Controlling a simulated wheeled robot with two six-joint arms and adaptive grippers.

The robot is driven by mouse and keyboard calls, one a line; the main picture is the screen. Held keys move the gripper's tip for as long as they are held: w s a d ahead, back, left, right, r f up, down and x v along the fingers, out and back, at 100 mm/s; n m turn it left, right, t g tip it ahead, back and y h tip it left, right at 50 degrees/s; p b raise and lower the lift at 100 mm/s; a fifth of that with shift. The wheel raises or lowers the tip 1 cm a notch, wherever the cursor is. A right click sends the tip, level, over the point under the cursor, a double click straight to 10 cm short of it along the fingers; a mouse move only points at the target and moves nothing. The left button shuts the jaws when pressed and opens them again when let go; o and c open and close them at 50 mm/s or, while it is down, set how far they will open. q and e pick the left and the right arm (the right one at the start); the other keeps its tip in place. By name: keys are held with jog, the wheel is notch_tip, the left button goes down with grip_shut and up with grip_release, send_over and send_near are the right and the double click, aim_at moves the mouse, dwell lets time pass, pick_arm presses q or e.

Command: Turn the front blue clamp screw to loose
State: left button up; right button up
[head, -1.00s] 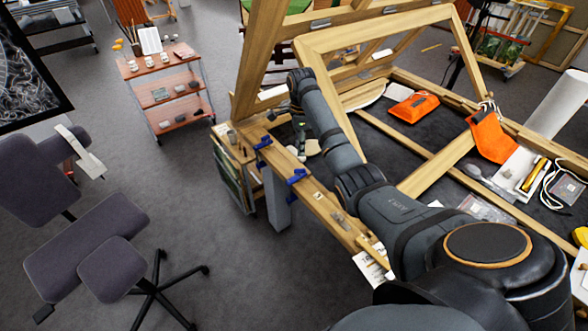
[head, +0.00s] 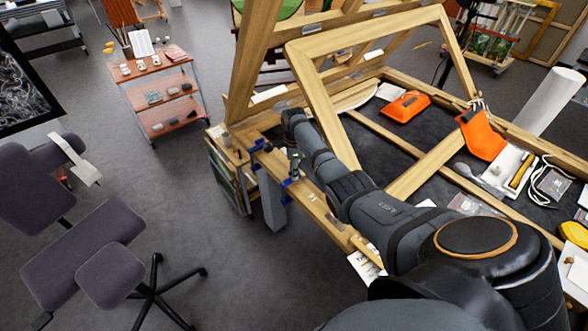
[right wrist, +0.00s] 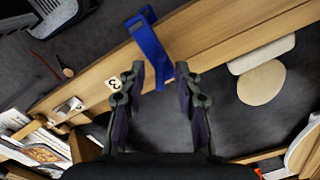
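Two blue clamps sit on the near wooden rail (head: 322,210) in the head view. The rear blue clamp (head: 256,146) is farther up the rail. The front blue clamp (head: 288,183) is nearer me, partly hidden by my right gripper (head: 294,164). In the right wrist view a blue clamp (right wrist: 150,45) lies across the rail, its lower end just ahead of and between the fingertips. My right gripper (right wrist: 161,78) is open there, with a gap between its fingers and nothing visibly held. The screw itself is not clearly seen. My left gripper is not in view.
A wooden easel frame (head: 305,75) leans over the dark bench behind my right arm. Orange pouches (head: 405,104) lie on the bench. A small numbered tag (right wrist: 113,83) is on the rail. A chair (head: 85,240) and trolley (head: 160,92) stand left; the floor between is clear.

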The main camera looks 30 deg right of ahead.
grip_shut()
jog(key=shift+r+n+p, duration=0.1)
jog(key=shift+n+p, duration=0.6)
jog(key=shift+n, duration=0.6)
jog(key=shift+n+p, duration=0.45)
jog(key=shift+n, duration=1.35)
grip_release()
